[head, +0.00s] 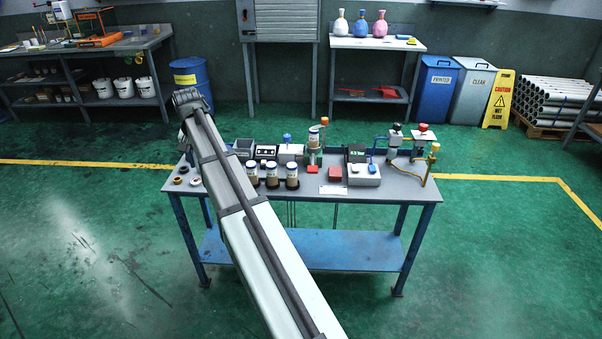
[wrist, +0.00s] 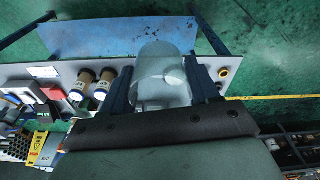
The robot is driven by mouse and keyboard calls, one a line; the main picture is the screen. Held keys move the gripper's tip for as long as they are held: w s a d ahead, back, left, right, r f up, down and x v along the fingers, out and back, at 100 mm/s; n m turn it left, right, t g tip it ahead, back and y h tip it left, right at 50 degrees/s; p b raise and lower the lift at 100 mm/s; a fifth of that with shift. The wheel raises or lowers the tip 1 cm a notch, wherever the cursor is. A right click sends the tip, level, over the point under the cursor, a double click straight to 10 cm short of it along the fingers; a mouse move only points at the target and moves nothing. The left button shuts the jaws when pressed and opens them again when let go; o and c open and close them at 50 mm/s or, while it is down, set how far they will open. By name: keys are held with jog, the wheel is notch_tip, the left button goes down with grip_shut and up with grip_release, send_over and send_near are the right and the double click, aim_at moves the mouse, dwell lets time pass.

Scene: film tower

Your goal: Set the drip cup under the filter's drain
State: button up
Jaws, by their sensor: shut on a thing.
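In the wrist view, my gripper (wrist: 163,78) is shut on a clear, cup-shaped thing (wrist: 160,62), which looks like the drip cup. It sits between the two dark fingers, over the table's end by the small rolls. In the head view, my arm hides the cup and the fingertips. At the table's right end stand two valve-like units with piping, one with a dark top (head: 394,138) and one with a red top (head: 422,137). One may be the filter; its drain is too small to make out. The cup is far from them.
On the workbench (head: 330,190), several brown jars with white lids (head: 272,177) stand near the front. A red block (head: 335,174) lies between. Small rolls (head: 180,180) lie at the left end.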

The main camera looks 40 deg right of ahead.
jog(key=d+f+m, duration=0.2)
jog(key=d+f, duration=0.2)
jog(key=d, duration=0.8)
jog(key=d+f+m, duration=0.3)
jog(key=d+f, duration=0.2)
jog(key=d, duration=0.8)
jog(key=d+f+m, duration=0.2)
jog(key=d+f, duration=0.2)
jog(key=d, duration=0.8)
jog(key=shift+g+h, duration=0.3)
jog(key=shift+g, duration=0.1)
jog(key=shift+w+d+f, duration=0.1)
jog(key=shift+w+f, duration=0.05)
jog(key=shift+f, duration=1.4)
jog(key=shift+w+a+f, duration=0.1)
jog(key=shift+w+f, duration=0.05)
jog(key=shift+f, duration=1.45)
jog(key=shift+w+d+f, duration=0.1)
jog(key=shift+w+f, duration=0.05)
jog(key=shift+f, duration=1.4)
jog(key=shift+f, duration=0.1)
jog(key=o, duration=1)
jog(key=shift+o, duration=0.2)
notch_tip(320, 180, up, 12)
jog(key=a, duration=0.1)
jog(key=shift+s+f, duration=0.2)
jog(key=shift+s, duration=0.05)
jog(key=shift+a+r, duration=0.15)
jog(key=shift+r, duration=0.15)
jog(key=c, duration=0.4)
